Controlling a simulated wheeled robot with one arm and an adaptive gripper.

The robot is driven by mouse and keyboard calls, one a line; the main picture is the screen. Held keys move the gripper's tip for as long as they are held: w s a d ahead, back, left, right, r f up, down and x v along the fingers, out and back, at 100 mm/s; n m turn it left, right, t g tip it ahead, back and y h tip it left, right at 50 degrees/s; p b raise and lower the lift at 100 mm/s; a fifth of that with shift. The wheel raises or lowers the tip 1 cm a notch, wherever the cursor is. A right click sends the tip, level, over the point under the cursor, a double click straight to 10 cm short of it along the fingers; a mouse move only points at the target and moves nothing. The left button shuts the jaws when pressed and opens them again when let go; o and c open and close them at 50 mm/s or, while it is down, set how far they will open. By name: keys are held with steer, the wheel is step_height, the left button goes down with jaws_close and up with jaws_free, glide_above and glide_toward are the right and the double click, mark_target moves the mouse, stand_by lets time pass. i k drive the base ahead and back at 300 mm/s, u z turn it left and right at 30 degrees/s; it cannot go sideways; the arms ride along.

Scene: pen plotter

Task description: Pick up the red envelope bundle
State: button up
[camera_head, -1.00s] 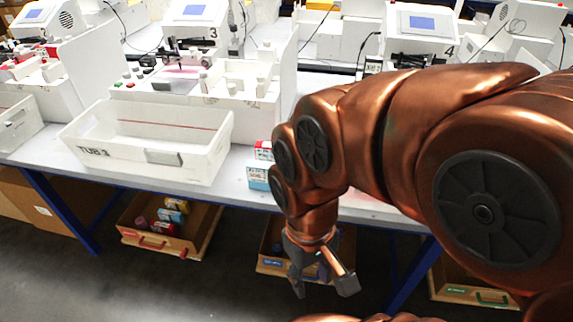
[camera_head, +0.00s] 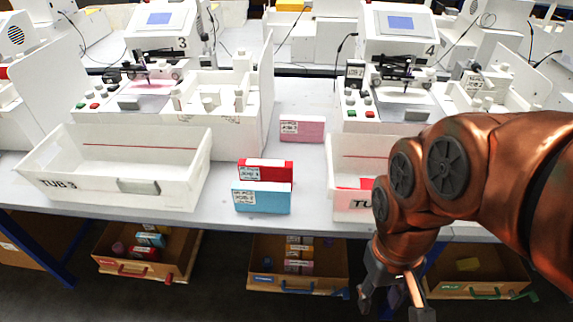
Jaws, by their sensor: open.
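A red bundle (camera_head: 265,169) with a white label lies on the white table between the two tubs. It sits just behind a light blue bundle (camera_head: 261,198), which hides part of its front. A pink bundle (camera_head: 302,128) lies farther back on the table. Some red also shows inside the right tub, mostly hidden; I cannot tell what it is. My gripper (camera_head: 393,304) is open and empty, pointing down in front of the table's front edge. It is low and to the right of the red bundle, well apart from it.
A white tub marked TUB 3 (camera_head: 70,190) stands left of the bundles. Another tub (camera_head: 345,150) stands to the right, partly behind my arm. Plotter station 3 (camera_head: 160,27) and station 4 (camera_head: 400,22) stand behind. Open drawers (camera_head: 298,284) with small packs sit under the table.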

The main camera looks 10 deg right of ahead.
mark_target(271, 171)
steer(key=i, duration=0.65)
steer(key=u, duration=1.8)
steer(key=k, duration=0.8)
steer(key=u, duration=0.3)
steer(key=i, duration=0.35)
